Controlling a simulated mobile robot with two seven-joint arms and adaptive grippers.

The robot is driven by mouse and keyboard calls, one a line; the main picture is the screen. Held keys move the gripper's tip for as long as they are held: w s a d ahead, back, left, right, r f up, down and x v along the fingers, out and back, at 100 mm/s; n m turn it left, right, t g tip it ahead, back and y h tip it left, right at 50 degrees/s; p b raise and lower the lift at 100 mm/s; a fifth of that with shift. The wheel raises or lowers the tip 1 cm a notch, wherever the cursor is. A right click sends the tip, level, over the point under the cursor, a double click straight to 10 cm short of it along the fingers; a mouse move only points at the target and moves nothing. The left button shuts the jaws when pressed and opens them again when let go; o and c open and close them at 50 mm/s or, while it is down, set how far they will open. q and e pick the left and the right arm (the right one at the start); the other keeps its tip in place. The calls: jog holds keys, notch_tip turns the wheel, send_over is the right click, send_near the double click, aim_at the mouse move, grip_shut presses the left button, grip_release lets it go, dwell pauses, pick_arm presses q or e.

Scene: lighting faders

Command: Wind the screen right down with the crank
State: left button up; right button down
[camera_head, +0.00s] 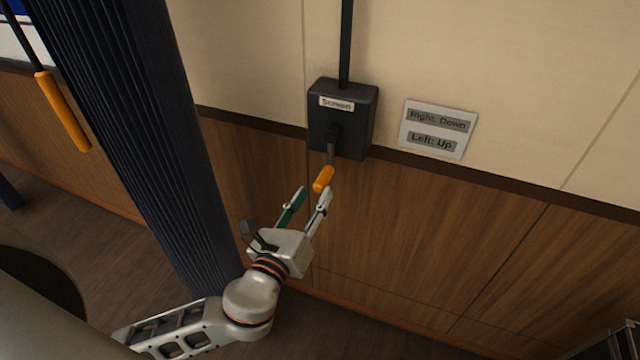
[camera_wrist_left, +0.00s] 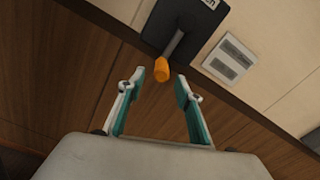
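The crank box (camera_head: 343,112), black and labelled "Screen", is fixed to the wall in the head view. Its crank arm (camera_head: 332,150) points down and ends in an orange handle (camera_head: 323,179). The orange handle also shows in the left wrist view (camera_wrist_left: 161,70), a little beyond and between the fingertips. My left gripper (camera_head: 308,195) is open and empty just below the handle, apart from it. Its two fingers show in the left wrist view (camera_wrist_left: 160,85). The screen itself cannot be made out. My right gripper is out of view.
A white sign (camera_head: 437,129) right of the box reads "Right: Down" and "Left: Up". A dark pleated curtain (camera_head: 135,120) hangs at left, close to my left arm. An orange grip (camera_head: 62,110) on a dark rod hangs left of it. The wall right of the gripper is clear.

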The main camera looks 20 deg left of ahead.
pick_arm(q)
jog(key=s, duration=0.5)
jog(key=shift+a, duration=0.1)
dwell(0.3)
jog(key=s+f+n+g+h, duration=0.1)
jog(key=s+f+n+g, duration=0.2)
jog(key=f+n, duration=1)
jog(key=s+f+n+g+h, duration=0.1)
jog(key=s+f+n+g, duration=0.3)
jog(key=f+n, duration=1)
jog(key=s+n, duration=0.1)
jog(key=s, duration=0.2)
jog(key=shift+s+a+f, duration=0.15)
jog(key=shift+s+a, duration=0.1)
jog(key=shift+c, duration=1)
jog(key=shift+a, duration=0.1)
